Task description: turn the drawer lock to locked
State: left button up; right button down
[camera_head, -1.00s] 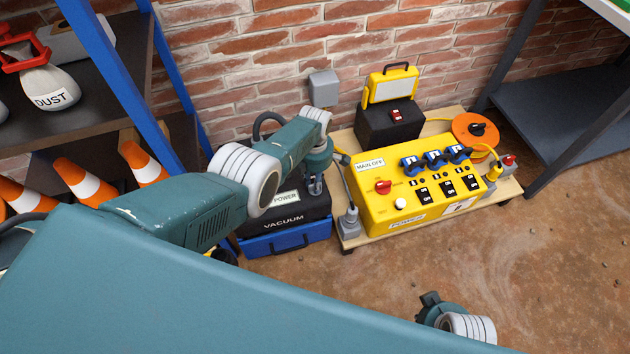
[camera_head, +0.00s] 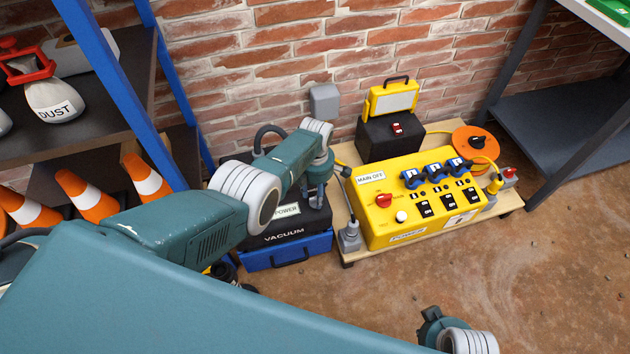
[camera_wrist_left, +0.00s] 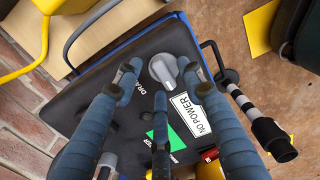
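The black vacuum case (camera_head: 262,240), labelled VACUUM, stands on a blue drawer unit (camera_head: 288,256) at the centre of the head view. In the left wrist view the case top (camera_wrist_left: 85,98) carries a round grey knob (camera_wrist_left: 163,69) beside a partly hidden label starting "DRA". My left gripper (camera_head: 316,197) is over the case top. Its blue fingers (camera_wrist_left: 162,82) are spread around the knob in the wrist view; contact cannot be told. The knob is hidden in the head view. Part of my right arm shows at the bottom of the head view, but its fingers do not.
A "NO POWER" label (camera_wrist_left: 193,115) and a green patch (camera_wrist_left: 165,140) lie by the knob. A yellow power box (camera_head: 395,232) with switches and plugs stands close right on a wooden board. A blue shelf post (camera_head: 110,85) and orange cones (camera_head: 88,197) are left. Floor is clear in front.

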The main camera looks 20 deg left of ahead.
aim_at(315, 197)
pick_arm(q)
notch_tip(315, 197, up, 11)
jog(key=shift+r, duration=0.2)
dwell(0.4)
jog(key=shift+s+a+f, duration=0.1)
jog(key=shift+s, duration=0.05)
